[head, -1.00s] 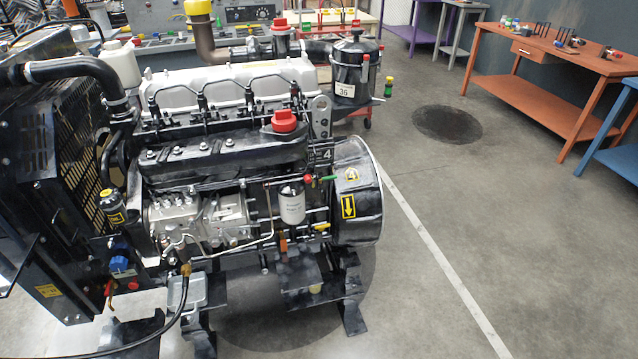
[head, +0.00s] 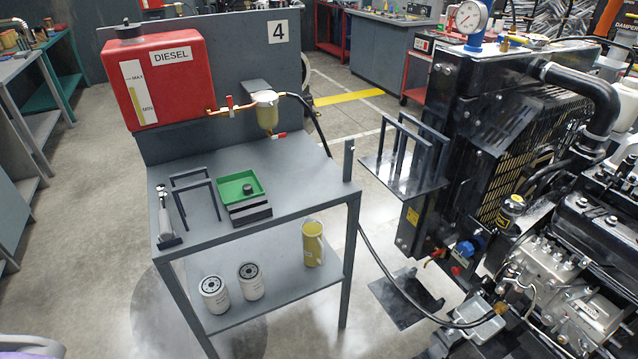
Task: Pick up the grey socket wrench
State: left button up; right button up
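A slim light grey tool (head: 164,212) is at the left end of the grey workbench (head: 290,197), near its front left corner. It may be the grey socket wrench, but it is too small to be sure. Its narrow top is near the bench's left edge, and a small dark piece is at its lower end. Neither of my grippers shows in the head view, so I cannot see whether they are open or shut.
Dark frame stands (head: 196,190) and a green tray (head: 240,188) are right of the tool. A red diesel tank (head: 165,80) is behind. Filters (head: 214,294) and a yellow jug (head: 313,243) sit on the lower shelf. The engine (head: 560,260) is at right, with a hose crossing the floor.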

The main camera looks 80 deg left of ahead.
aim_at(165, 226)
jog(key=u, duration=3.75)
jog(key=i+j, duration=0.2)
jog(key=j, duration=0.2)
jog(key=i+j+u, duration=0.1)
jog(key=i+j, duration=0.15)
jog(key=j, duration=0.2)
